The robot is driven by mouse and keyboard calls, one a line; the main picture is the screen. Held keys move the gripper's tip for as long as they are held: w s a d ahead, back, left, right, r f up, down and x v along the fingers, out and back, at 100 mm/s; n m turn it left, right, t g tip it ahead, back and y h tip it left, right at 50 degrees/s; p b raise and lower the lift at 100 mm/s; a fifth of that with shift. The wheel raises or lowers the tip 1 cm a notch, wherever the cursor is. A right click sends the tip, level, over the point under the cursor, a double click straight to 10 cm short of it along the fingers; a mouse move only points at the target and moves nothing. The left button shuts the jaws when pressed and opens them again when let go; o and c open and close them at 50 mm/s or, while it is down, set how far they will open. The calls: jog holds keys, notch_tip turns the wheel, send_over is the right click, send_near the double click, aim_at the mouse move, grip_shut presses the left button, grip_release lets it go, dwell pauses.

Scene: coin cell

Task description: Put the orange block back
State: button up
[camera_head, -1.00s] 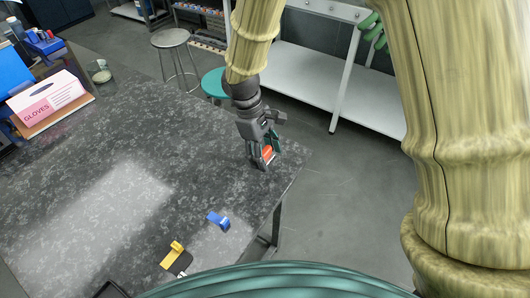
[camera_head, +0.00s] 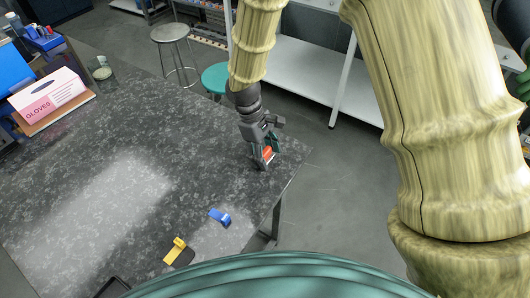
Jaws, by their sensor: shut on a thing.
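The orange block (camera_head: 267,153) shows between the fingers of my gripper (camera_head: 264,162), near the right edge of the dark speckled table (camera_head: 120,140). My gripper points down and is shut on the block. The fingers hide part of the block. I cannot tell whether the block touches the table top.
A blue block (camera_head: 220,217) and a yellow block (camera_head: 176,249) on a dark piece lie toward the table's near edge. A glove box (camera_head: 50,97) stands at the far left. Stools (camera_head: 172,35) and a white bench (camera_head: 310,75) stand beyond the table. The table's middle is clear.

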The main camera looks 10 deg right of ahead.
jog(key=shift+f, duration=0.15)
jog(key=o, duration=0.9)
jog(key=b+v, duration=0.3)
jog(key=v, duration=0.9)
